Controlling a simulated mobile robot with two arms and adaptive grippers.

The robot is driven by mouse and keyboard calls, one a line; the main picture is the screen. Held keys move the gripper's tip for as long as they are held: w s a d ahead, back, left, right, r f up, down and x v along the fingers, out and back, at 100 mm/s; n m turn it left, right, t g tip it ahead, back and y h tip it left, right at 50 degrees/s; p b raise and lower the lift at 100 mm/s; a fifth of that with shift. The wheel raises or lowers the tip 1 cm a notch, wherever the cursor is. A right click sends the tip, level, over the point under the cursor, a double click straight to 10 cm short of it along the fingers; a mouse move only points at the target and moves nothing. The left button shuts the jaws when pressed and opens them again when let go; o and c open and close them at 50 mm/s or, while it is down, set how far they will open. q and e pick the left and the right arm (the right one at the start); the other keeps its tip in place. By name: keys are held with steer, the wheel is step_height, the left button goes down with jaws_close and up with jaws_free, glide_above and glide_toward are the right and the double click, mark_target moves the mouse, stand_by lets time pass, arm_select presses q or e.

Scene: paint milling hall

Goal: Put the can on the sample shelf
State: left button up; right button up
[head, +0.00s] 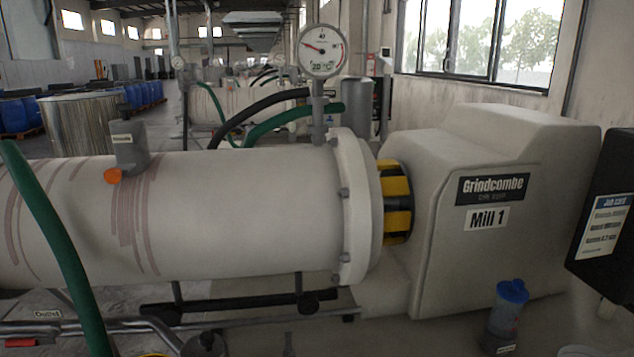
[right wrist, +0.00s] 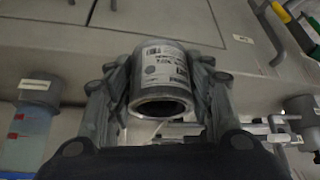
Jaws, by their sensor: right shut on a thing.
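The can (right wrist: 162,62) is a small grey metal cylinder with a printed white label, seen in the right wrist view. Its dark round end faces the camera. My right gripper (right wrist: 160,88) is shut on it, one finger on each side. The can does not touch anything else that I can make out. Neither gripper shows in the head view, and my left gripper is in neither view. I cannot make out the sample shelf in either view.
Mill 1's housing (head: 490,215) and its white cylinder (head: 240,210) fill the head view. A green hose (head: 60,240) crosses at left. Pipes (head: 90,327) run low at left.

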steer(key=a+r+m+h, duration=0.2)
steer(key=a+r+m, duration=0.3)
steer(key=a+r, duration=0.3)
steer(key=shift+s+a+t+h, duration=0.25)
steer(key=shift+a+t+h, duration=0.05)
steer(key=shift+a, duration=0.25)
steer(key=shift+a+f, duration=0.1)
steer(key=shift+a, duration=0.05)
